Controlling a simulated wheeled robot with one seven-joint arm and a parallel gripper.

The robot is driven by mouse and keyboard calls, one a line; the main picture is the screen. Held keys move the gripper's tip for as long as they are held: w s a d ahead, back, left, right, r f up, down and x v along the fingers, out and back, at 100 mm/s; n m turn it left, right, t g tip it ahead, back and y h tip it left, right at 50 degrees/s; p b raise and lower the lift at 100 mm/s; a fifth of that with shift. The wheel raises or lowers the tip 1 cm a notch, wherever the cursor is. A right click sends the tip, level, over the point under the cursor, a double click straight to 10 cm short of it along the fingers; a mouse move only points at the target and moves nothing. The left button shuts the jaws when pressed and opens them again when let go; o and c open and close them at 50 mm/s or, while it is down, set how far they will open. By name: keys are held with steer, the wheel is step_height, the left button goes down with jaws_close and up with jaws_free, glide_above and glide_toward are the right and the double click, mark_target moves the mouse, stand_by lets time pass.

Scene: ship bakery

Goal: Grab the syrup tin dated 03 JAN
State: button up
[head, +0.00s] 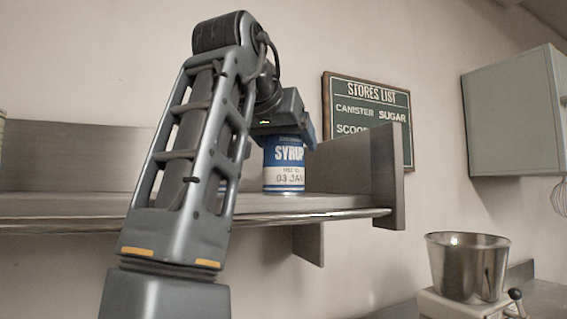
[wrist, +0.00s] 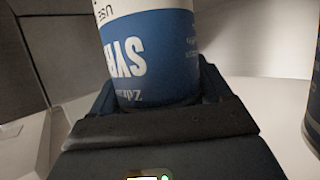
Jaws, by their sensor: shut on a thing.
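The syrup tin (head: 284,165) is blue above with a white band that reads 03 JAN in the head view. It stands upright on or just at the metal shelf, near the shelf's right end. My gripper (head: 284,132) is above it and shut on its upper part. In the wrist view the tin (wrist: 150,55) appears upside down between the jaws of my gripper (wrist: 155,105), with SYRUP lettering partly visible. The head view does not clearly show whether the tin's base touches the shelf.
The metal shelf (head: 330,204) has a front rail and an upright end panel (head: 388,175) right of the tin. A stores list sign (head: 368,95) hangs behind. A dark curved object (wrist: 313,110) is at the wrist view's right edge. A metal bowl (head: 468,268) stands lower right.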

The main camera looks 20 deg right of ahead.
steer(key=c, duration=0.6)
steer(key=shift+r, duration=0.15)
